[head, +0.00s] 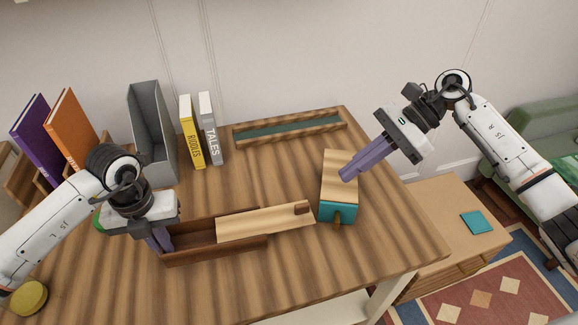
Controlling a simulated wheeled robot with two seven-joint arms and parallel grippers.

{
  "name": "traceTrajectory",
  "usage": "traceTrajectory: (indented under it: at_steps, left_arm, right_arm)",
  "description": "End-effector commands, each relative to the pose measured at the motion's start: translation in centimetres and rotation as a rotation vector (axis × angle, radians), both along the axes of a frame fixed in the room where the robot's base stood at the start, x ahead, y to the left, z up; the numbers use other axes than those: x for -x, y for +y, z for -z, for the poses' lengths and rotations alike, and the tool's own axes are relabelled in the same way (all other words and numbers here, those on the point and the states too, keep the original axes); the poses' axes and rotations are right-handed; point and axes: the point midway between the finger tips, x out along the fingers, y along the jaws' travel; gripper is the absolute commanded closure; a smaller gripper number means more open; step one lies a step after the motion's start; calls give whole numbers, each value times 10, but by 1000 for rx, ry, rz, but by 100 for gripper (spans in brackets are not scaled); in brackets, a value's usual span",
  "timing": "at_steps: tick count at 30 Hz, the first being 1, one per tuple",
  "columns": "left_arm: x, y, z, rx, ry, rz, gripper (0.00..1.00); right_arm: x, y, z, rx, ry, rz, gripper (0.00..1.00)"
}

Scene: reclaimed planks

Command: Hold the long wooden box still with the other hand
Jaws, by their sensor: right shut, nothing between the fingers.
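The long wooden box (190,256) lies on the table at front left, dark brown inside. Its pale sliding lid (262,222), with a small brown knob at the right end, is drawn far out to the right, leaving the left part of the box open. My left gripper (161,240) points down at the box's left end, its purple fingers at the end wall. Whether they clasp the wall cannot be made out. My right gripper (346,175) is shut and empty, its fingertips over or near the wooden top of a teal-ended box (338,211).
A long narrow tray with a green inside (290,129) lies at the back. Two upright books, yellow (191,130) and grey (210,128), stand beside a grey holder (150,125). Purple (38,140) and orange books (73,125) stand at left. A lower cabinet (440,215) adjoins at right.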

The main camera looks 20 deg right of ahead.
Motion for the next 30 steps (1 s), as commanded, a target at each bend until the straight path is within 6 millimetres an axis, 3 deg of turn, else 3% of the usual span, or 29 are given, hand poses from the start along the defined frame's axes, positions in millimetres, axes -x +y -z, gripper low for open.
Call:
traceTrajectory:
  at_steps: [6, 13, 27, 30]
  left_arm:
    - [0, 0, 0, 1, -1, 0, 100]
    - [0, 0, 0, 1, -1, 0, 100]
    - [0, 0, 0, 0, -1, 0, 100]
    - [0, 0, 0, 0, -1, 0, 100]
  right_arm:
    - [0, 32, 28, -2, 2, -2, 100]
    - [-1, 54, 48, 0, 2, -1, 100]
    - [-2, 59, 53, 2, 2, -1, 100]
    - [-2, 68, 53, 2, 1, -3, 100]
